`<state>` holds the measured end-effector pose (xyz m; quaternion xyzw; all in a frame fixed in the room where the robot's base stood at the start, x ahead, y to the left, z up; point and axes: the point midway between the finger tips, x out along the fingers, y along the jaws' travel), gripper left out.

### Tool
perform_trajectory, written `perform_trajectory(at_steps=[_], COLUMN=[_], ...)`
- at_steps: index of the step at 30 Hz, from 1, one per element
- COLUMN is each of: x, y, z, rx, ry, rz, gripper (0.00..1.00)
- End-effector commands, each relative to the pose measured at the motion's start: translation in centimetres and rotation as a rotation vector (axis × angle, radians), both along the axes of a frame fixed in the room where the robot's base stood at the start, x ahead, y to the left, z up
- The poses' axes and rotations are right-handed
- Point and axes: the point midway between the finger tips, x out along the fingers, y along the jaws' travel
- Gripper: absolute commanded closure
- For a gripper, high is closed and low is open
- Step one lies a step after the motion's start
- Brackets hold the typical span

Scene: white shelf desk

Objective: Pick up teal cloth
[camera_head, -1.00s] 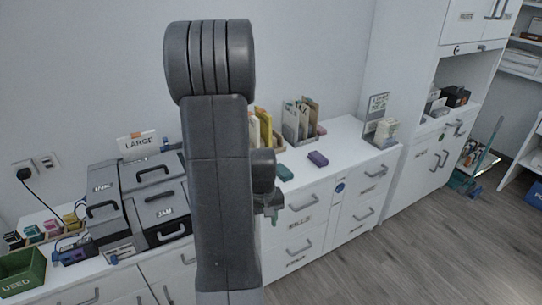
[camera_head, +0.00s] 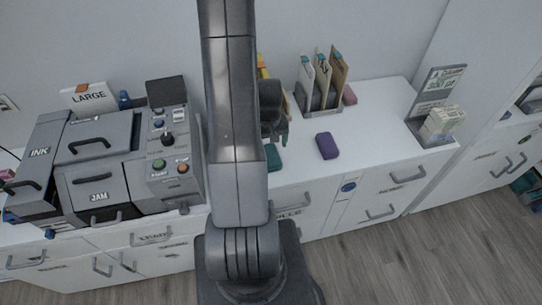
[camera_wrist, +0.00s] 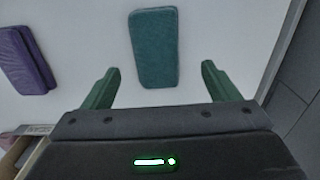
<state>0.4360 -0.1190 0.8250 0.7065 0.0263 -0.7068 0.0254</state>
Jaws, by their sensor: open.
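The teal cloth (camera_wrist: 154,48) is a flat rounded rectangle on the white desk top. In the wrist view it lies ahead of my gripper (camera_wrist: 158,85), near the middle between the two fingers. My gripper is open and empty, with a green finger on each side. In the head view, the teal cloth (camera_head: 273,157) shows partly, beside my arm, which hides some of it. My gripper (camera_head: 277,135) is just above and behind it there, and its fingertips are hard to make out.
A purple block-like cloth (camera_head: 327,146) lies right of the teal one. A file holder (camera_head: 318,100) with folders stands behind. A grey machine (camera_head: 165,160) is on the left. A sign and card holder (camera_head: 437,122) stand at the right. The desk's front edge is close.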

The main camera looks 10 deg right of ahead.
Motion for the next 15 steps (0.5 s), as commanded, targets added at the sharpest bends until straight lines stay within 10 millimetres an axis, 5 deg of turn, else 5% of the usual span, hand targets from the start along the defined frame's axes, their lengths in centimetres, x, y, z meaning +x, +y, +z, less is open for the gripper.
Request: perform_trajectory(at_steps=[15], x=[0.0], y=[-0.6], z=[-4.6], rx=[0.000], ry=[0.001], rz=[0.000], gripper=[0.18])
